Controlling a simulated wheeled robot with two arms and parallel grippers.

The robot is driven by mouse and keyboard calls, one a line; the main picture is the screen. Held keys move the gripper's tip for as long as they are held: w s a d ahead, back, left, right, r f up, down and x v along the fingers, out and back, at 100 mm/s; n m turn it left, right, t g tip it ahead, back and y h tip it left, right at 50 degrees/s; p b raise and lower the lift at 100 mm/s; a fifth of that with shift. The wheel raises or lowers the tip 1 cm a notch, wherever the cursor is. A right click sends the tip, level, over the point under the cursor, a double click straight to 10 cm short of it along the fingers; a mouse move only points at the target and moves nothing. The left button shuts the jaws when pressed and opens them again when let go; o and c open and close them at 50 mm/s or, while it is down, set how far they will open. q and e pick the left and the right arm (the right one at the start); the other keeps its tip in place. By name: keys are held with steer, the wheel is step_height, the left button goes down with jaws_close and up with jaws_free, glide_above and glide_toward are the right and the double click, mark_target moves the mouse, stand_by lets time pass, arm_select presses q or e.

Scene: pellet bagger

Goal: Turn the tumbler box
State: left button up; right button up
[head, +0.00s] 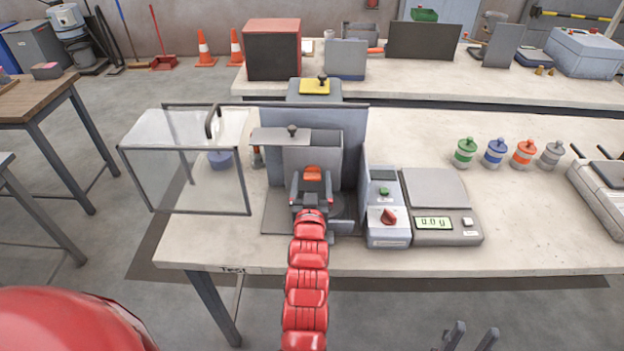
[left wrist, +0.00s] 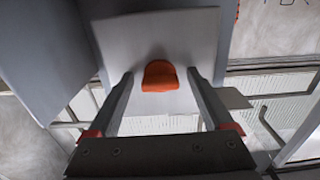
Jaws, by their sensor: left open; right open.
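The tumbler box appears to be the grey box (head: 298,157) inside the machine on the table, with an orange tab (head: 313,172) on its near face. In the left wrist view the orange tab (left wrist: 160,76) sticks out from a pale grey panel (left wrist: 150,38). My left gripper (head: 312,183) is open in front of the box. Its two fingers (left wrist: 163,92) stand on either side of the tab, with visible gaps, so it holds nothing. My right gripper (head: 471,335) is open and empty at the bottom edge of the head view, away from the machine.
A clear guard box (head: 185,180) stands left of the machine. A control box with a red knob (head: 388,215) and a scale (head: 445,215) reading about 0.0 stand close on its right. Several coloured lidded jars (head: 496,152) stand further right. The table front between is clear.

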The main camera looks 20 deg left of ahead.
arm_select(q)
jaws_close()
stand_by(0.3)
